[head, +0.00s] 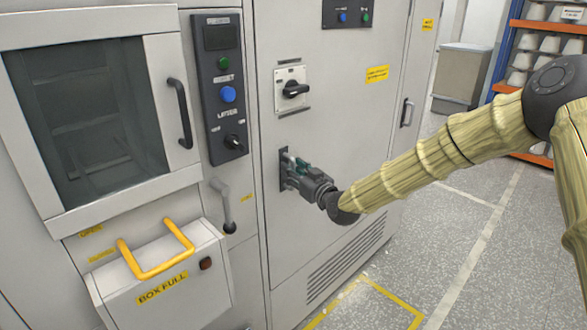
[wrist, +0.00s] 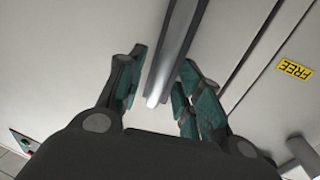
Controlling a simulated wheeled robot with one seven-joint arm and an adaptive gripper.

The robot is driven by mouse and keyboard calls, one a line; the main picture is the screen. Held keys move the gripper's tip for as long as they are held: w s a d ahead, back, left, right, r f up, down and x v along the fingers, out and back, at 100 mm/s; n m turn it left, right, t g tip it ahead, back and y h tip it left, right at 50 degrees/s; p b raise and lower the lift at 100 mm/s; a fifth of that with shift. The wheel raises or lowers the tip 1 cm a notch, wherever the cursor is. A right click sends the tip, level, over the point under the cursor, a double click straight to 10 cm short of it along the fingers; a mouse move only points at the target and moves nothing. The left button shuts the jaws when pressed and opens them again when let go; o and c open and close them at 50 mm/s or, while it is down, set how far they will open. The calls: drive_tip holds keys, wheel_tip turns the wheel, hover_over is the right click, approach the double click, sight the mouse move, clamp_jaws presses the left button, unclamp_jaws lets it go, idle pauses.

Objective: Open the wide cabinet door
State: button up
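The wide cabinet door (head: 335,135) is the pale grey panel in the middle of the head view, and it looks closed. My gripper (head: 290,170) is at the door's left side, over a dark handle plate (head: 283,178), and hides most of the handle there. In the wrist view, a grey metal handle bar (wrist: 177,50) runs between the two fingers of my gripper (wrist: 160,88). The fingers are spread, with the bar's end between their green pads. A gap shows on the left side; contact on the right is unclear.
A black rotary switch (head: 293,89) sticks out of the door above my gripper. To the left are a lever (head: 226,208), a control panel (head: 222,85), a windowed door (head: 90,110) and a box with a yellow handle (head: 155,268). Grey floor (head: 460,270) is clear at right.

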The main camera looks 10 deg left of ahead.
drive_tip(key=shift+w+a, duration=0.3)
clamp_jaws()
drive_tip(key=shift+d, duration=0.1)
